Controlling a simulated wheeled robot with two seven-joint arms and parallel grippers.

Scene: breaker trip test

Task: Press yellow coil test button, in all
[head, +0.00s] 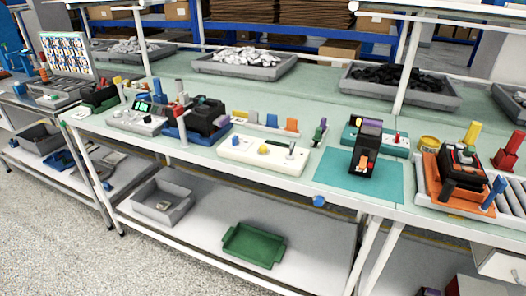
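A white fixture (243,155) lies on the green-topped bench near the middle of the head view. A round yellow button (263,149) stands on its top, with a blue piece and a small upright lever beside it. This looks like the yellow coil test button, but no label is readable. A black breaker (363,150) with an orange-red part on its face stands upright on a teal mat (330,177) to the right. Neither of my grippers is in view, and nothing touches the yellow button.
A blue fixture with a black unit (207,117) stands left of the white fixture. A blue round knob (319,201) is on the bench's front edge. Grey bins (247,68) stand at the back. A green tray (252,246) lies on the lower shelf.

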